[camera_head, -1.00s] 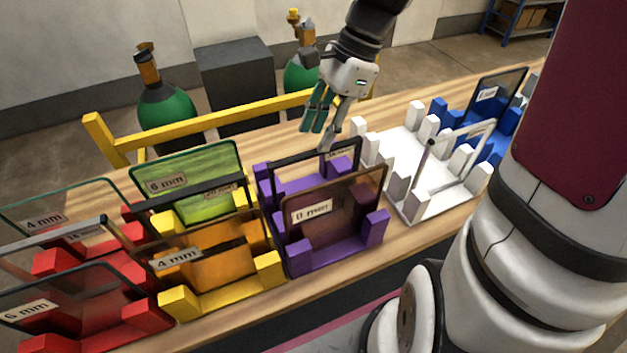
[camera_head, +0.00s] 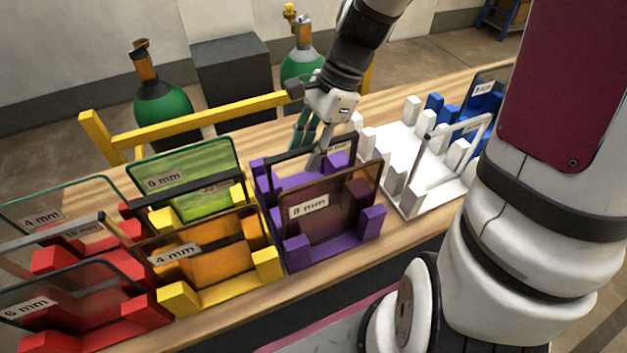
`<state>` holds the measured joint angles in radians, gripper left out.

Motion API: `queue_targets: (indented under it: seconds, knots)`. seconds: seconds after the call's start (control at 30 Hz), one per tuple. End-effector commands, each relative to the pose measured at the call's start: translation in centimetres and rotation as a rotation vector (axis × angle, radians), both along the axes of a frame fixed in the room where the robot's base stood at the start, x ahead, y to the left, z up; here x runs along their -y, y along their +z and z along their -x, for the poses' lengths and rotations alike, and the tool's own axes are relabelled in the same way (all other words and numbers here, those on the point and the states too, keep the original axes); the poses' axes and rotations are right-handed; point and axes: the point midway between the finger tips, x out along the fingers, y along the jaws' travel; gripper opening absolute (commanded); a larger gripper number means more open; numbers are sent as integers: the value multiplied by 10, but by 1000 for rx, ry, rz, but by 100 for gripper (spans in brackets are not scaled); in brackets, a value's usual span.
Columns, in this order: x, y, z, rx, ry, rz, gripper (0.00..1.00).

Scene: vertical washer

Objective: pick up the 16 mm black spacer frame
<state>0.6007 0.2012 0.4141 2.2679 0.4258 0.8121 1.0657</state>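A black spacer frame (camera_head: 283,160) stands upright in the purple rack (camera_head: 296,253), behind a brown glass pane labelled 8 mm (camera_head: 338,212). A small label on the frame is partly hidden and I cannot read it. My gripper (camera_head: 309,150) points down at the frame's top bar from above, with its fingers apart. One finger tip overlaps the bar in the picture; I cannot tell whether it touches. Another black frame (camera_head: 160,199) stands in the yellow rack (camera_head: 222,293), its label hard to read.
A red rack (camera_head: 48,341) at the left holds glass panes and a grey frame. A white rack (camera_head: 388,140) with a light frame and a blue rack (camera_head: 434,101) stand to the right. A yellow rail (camera_head: 200,120) and green gas cylinders (camera_head: 163,104) are behind the table.

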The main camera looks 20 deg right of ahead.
Motion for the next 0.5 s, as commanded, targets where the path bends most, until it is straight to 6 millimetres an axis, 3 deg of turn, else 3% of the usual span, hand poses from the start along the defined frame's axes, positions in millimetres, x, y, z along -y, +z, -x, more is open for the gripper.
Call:
queue_targets:
  seconds: [0.5]
  knots:
    - [0,-4,0,-1,0,0,37]
